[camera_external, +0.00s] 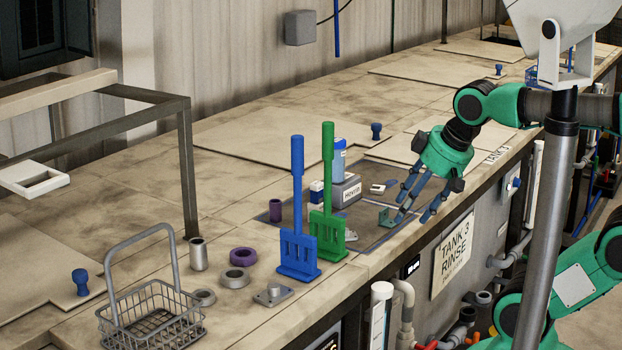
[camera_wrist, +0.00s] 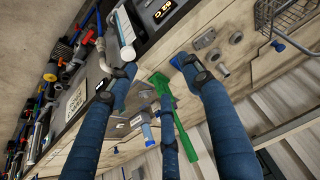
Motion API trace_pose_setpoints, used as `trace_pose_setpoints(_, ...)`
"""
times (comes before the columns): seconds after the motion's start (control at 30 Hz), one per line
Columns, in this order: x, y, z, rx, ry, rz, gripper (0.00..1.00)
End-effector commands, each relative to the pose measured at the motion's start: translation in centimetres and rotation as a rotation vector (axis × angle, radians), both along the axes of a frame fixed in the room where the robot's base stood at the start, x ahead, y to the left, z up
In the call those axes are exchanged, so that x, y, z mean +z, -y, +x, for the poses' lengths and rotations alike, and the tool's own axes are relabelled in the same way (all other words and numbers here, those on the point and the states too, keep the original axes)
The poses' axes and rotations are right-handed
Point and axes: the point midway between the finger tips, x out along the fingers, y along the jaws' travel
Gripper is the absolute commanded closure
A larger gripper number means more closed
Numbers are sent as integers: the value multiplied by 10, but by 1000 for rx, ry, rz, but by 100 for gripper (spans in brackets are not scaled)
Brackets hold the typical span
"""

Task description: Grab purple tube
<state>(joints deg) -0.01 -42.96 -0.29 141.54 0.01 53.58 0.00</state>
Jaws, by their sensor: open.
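The purple tube (camera_external: 275,210) is a small dark purple cylinder standing upright at the left edge of the dark grey mat (camera_external: 372,213), in the external view. I cannot pick it out in the wrist view. My gripper (camera_external: 411,212) is open and empty, with its blue fingers pointing down over the right front part of the mat. It is well to the right of the tube, with the green and blue paddles between them in the picture. The wrist view shows the spread fingers (camera_wrist: 160,78) with nothing between their tips that I can see held.
A blue paddle (camera_external: 297,210) and a green paddle (camera_external: 327,190) stand tall near the tube. A grey box (camera_external: 344,192) sits behind them. The counter behind the mat is mostly clear.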

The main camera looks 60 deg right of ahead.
Motion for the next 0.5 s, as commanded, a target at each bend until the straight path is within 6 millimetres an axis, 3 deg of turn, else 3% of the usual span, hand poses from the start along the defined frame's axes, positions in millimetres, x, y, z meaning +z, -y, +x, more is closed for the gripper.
trace_pose_setpoints(0.33,95,0,1,0,5,0,50)
trace_pose_setpoints(0.5,111,2,24,-111,-15,65,50)
